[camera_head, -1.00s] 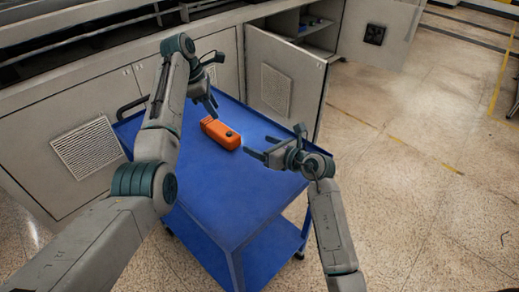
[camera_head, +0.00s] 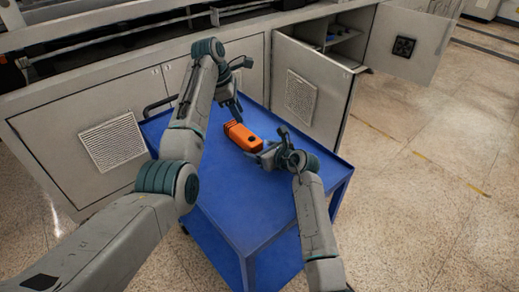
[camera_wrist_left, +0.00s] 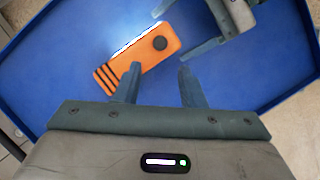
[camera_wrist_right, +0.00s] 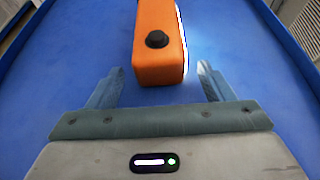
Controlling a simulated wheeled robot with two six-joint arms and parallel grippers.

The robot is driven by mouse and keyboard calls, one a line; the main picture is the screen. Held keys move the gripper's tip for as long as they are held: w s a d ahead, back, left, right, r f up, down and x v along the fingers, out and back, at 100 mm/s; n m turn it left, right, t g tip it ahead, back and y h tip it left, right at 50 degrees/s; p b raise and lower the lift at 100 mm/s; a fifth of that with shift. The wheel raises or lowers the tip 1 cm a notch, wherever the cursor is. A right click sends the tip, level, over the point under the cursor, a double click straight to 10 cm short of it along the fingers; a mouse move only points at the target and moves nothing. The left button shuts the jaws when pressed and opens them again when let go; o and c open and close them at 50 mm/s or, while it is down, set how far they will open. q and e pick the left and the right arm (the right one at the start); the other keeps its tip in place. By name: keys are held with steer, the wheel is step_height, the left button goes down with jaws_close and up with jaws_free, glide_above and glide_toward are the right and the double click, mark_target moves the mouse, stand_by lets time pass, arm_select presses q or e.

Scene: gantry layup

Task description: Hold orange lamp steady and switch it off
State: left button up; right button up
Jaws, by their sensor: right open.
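The orange lamp (camera_head: 243,137) lies on the blue cart top. It has a dark round knob (camera_wrist_right: 157,39) near one end and dark stripes at the other. A bright white strip along its side is lit in both wrist views, including the left one (camera_wrist_left: 140,38). My left gripper (camera_head: 231,113) is open above the striped end; in the left wrist view its fingers (camera_wrist_left: 158,82) are apart with only blue surface between the tips. My right gripper (camera_head: 262,155) is open at the knob end; its fingertips (camera_wrist_right: 160,70) stand either side of that end.
The blue cart (camera_head: 235,208) has a raised rim and a lower shelf. Grey cabinets stand behind it, with an open cabinet door (camera_head: 307,88) close to the cart's far right side. The front of the cart top is clear.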

steer(key=shift+w+a+f, duration=0.2)
steer(key=shift+w+a, duration=0.05)
steer(key=shift+w, duration=0.05)
steer(key=shift+c, duration=0.4)
steer(key=c, duration=1.1)
arm_select(q)
jaws_close()
stand_by(0.5)
